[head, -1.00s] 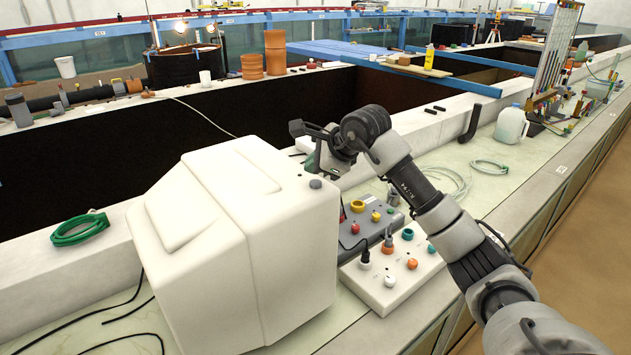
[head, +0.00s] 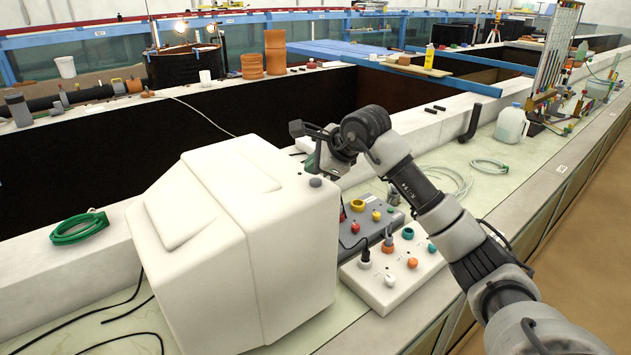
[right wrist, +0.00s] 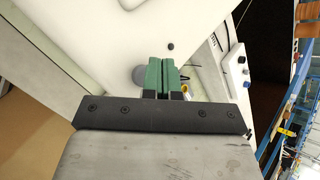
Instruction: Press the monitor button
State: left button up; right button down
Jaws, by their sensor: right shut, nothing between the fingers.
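The white monitor (head: 270,250) stands on the bench, its bulky casing toward me. A small round grey button (head: 316,182) sits on its top near the right edge. My right gripper (head: 316,166) is over that edge, close to the button. In the right wrist view the green fingers of the right gripper (right wrist: 160,63) are shut and empty. The grey button (right wrist: 138,75) shows right beside them, partly hidden by a finger. I cannot tell whether they touch. The monitor's white casing (right wrist: 100,40) fills much of that view. My left gripper is not in view.
A grey control box (head: 385,213) and a white box with coloured knobs (head: 397,280) stand right of the monitor, under my right arm. A green hose coil (head: 79,228) lies at left, and a pale coil (head: 450,182) and a jug (head: 511,124) stand farther right.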

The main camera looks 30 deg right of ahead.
aim_at(315, 181)
jog(key=shift+f+b, duration=0.45)
jog(key=shift+f, duration=0.25)
dwell(0.6)
jog(key=shift+r, duration=0.1)
jog(key=shift+r+p, duration=0.65)
jog(key=shift+r, duration=0.25)
notch_tip(315, 181, up, 6)
jog(key=p, duration=0.4)
